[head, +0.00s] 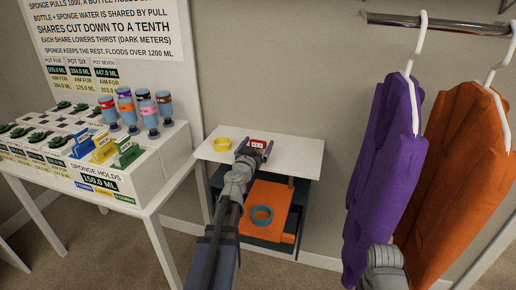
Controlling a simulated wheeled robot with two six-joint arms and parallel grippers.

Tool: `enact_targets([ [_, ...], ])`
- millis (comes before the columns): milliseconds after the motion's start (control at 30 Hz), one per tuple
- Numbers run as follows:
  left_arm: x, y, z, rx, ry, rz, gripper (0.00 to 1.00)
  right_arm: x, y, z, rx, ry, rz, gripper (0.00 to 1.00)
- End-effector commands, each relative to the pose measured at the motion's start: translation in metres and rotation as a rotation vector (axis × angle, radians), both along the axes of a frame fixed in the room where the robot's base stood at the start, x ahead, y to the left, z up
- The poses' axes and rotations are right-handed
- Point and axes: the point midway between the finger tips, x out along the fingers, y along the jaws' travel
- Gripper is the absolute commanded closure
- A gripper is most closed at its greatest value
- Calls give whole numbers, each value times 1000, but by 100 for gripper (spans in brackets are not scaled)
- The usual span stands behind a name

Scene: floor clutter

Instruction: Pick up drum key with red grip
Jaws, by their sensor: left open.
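My left arm reaches in from the bottom, and its left gripper (258,146) is open over the white top of a small cabinet (306,150). A small red item with pale marks (258,143) shows between the fingers, on or just above that top. It is too small to tell whether it is the drum key with the red grip, and whether the fingers touch it. A grey part of my right arm shows at the bottom right; its gripper is not visible.
A yellow ring (222,144) lies on the cabinet top, left of the gripper. Below, an orange surface holds a teal ring (262,215). A white table (150,204) with bottles and plants stands left. Purple (385,170) and orange garments (465,170) hang right.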

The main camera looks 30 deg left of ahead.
Motion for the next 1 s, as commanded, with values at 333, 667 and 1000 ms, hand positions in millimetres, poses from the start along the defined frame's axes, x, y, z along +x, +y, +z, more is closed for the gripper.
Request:
enact_targets([
  [333, 32, 7, -1, 0, 0, 0, 0, 0, 0, -1, 0, 0, 0, 30],
  [667, 31, 7, -1, 0, 0, 0, 26, 0, 0, -1, 0, 0, 0, 30],
  [1000, 31, 7, -1, 0, 0, 0, 64, 0, 0, -1, 0, 0, 0, 30],
])
